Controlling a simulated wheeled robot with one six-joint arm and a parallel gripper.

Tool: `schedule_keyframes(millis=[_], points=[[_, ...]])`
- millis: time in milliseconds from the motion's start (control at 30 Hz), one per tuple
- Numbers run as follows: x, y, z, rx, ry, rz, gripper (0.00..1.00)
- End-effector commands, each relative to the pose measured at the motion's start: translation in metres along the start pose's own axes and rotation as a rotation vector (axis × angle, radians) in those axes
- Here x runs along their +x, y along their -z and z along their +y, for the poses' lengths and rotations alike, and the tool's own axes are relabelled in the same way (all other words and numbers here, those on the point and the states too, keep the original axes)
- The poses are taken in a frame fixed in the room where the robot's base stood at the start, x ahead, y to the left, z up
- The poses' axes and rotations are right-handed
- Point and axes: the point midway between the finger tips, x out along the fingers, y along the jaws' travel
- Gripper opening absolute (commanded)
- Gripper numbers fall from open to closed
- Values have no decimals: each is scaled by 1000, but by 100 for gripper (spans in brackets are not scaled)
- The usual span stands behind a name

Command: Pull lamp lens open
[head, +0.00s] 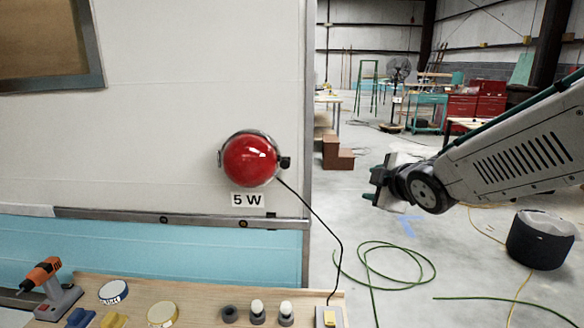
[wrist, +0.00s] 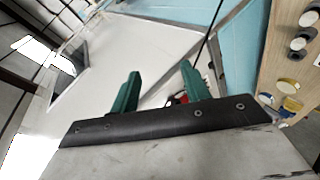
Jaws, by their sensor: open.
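The red domed lamp lens (head: 250,160) sits in a round metal housing on the white camper wall, above a "5 W" label. A dark latch or knob (head: 285,162) sticks out at its right side. The lens looks closed against the housing. My gripper (head: 374,184) is off to the right of the lamp, beyond the wall's edge, apart from it and empty. In the wrist view my gripper (wrist: 158,88) shows two green fingers spread apart with nothing between them. A small red patch of the lens (wrist: 182,98) shows behind the right finger; most of it is hidden.
A wooden bench (head: 200,292) below the lamp holds an orange drill (head: 42,274), round pucks and several small bulbs. A black cable (head: 325,222) runs from the lamp down to a yellow switch (head: 328,318). A metal rail (head: 180,219) crosses the wall. Floor at right is mostly open.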

Motion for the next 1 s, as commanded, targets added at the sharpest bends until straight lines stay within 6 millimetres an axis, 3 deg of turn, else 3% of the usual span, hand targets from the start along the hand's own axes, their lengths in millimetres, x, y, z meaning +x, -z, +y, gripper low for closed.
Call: schedule_keyframes(millis=[33, 100, 300, 567, 1000], points=[[23, 20, -2, -102, -33, 95, 47], [43, 49, -3, -233, -99, 228, 47], [68, 106, -16, -456, -254, 496, 47], [79, 131, -20, -519, -319, 588, 47], [127, 167, -11, -516, -318, 585, 47]])
